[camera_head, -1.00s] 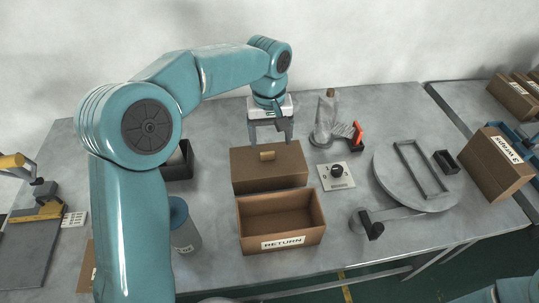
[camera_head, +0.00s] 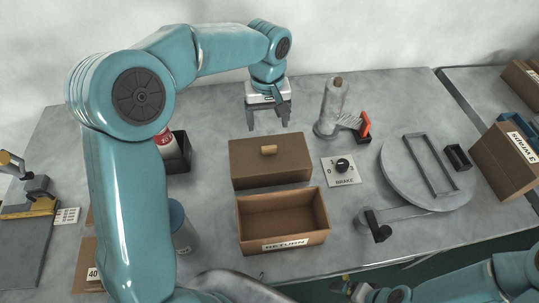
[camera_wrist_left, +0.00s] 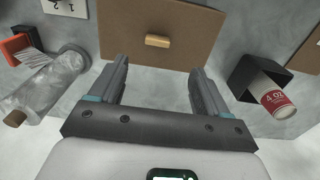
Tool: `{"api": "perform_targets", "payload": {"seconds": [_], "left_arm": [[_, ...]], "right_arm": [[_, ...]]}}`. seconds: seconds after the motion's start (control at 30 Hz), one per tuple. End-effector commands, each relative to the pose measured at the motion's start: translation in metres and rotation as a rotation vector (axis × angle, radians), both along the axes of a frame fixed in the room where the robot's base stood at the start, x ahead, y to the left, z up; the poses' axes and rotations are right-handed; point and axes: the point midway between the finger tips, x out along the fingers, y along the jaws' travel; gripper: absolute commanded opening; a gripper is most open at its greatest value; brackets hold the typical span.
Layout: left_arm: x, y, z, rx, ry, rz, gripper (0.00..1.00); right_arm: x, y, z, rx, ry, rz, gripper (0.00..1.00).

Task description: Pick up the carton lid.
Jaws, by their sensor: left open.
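The brown carton lid (camera_head: 245,167) lies flat on the table behind an open carton, with a small tan wooden handle (camera_head: 269,149) on top. In the left wrist view the lid (camera_wrist_left: 185,30) and its handle (camera_wrist_left: 158,41) are ahead of the fingertips. My left gripper (camera_head: 267,124) is open and empty, fingers pointing down, just behind the lid's far edge. Its fingers in the left wrist view (camera_wrist_left: 160,72) are wide apart, and the handle lies roughly between their lines. Part of my right arm shows at the lower right; its gripper (camera_head: 350,289) is small and partly cut off.
The open carton marked RETURN (camera_head: 283,244) stands in front of the lid. To the right are a brake switch plate (camera_head: 341,176), a wrapped roll (camera_head: 332,110) and a round turntable (camera_head: 400,170). A black holder with a cup (camera_head: 170,146) stands left.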

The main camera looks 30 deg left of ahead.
Motion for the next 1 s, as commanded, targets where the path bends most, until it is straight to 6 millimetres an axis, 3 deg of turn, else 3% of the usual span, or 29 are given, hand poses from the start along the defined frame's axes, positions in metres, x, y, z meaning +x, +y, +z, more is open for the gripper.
{"api": "perform_targets", "payload": {"seconds": [0.2, 0.47, 0.7, 1.0], "left_arm": [[0.000, 0.000, -0.044, 0.000, 0.003, 0.000, 0.77], [0.004, 0.000, -0.066, -0.001, 0.003, 0.001, 0.77], [0.009, 0.001, -0.102, -0.001, 0.003, 0.000, 0.77], [0.009, 0.001, -0.108, -0.001, -0.001, 0.001, 0.73]], "right_arm": [[0.000, 0.000, 0.002, 0.000, 0.000, 0.000, 1.00], [0.000, 0.000, 0.008, 0.000, 0.000, 0.000, 1.00], [0.000, 0.000, 0.016, 0.000, 0.000, 0.000, 1.00], [0.000, 0.000, 0.016, 0.000, 0.000, 0.000, 1.00]]}}
